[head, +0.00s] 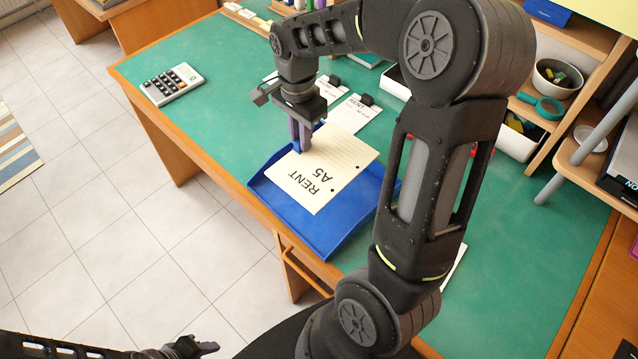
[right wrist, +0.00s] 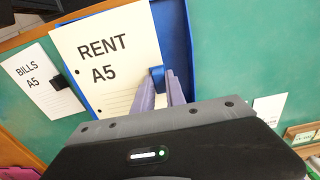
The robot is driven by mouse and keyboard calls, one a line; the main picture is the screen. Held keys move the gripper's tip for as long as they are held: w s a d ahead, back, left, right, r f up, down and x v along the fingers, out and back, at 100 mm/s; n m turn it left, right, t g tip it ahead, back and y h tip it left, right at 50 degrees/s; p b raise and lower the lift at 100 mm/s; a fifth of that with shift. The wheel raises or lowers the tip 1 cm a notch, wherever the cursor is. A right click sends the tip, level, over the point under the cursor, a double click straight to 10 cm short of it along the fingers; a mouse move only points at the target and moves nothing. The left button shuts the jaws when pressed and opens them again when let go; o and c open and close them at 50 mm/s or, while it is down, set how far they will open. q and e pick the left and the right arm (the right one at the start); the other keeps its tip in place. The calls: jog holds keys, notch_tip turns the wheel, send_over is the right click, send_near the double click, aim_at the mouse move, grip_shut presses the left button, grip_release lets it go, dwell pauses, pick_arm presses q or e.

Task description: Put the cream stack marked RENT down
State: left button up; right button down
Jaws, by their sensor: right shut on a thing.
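The cream stack marked RENT A5 (head: 335,168) lies over the blue tray (head: 325,240), its lettering upside down in the head view. It also shows in the right wrist view (right wrist: 105,50), with a blue clip (right wrist: 157,76) at its edge. My right gripper (head: 302,147) points down at the stack's far left edge and is shut on it at the clip. I cannot tell whether the stack touches the tray floor. My left gripper (head: 205,348) is at the bottom edge of the head view, away from the desk; its jaws are unclear.
White card stacks with black clips (head: 352,113) lie behind the tray. A white BILLS A5 stack (right wrist: 38,82) lies beside it in the right wrist view. A calculator (head: 172,84) sits at the left. A shelf with a bowl (head: 556,78) stands right.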

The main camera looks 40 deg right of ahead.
aim_at(302, 155)
notch_tip(302, 155, down, 6)
dwell(0.4)
jog(key=shift+f, duration=1.9)
jog(key=shift+f, duration=0.2)
jog(key=c, duration=1.4)
grip_release()
jog(key=shift+r, duration=0.1)
jog(key=shift+o, duration=0.2)
notch_tip(302, 155, up, 12)
jog(key=shift+r, duration=0.15)
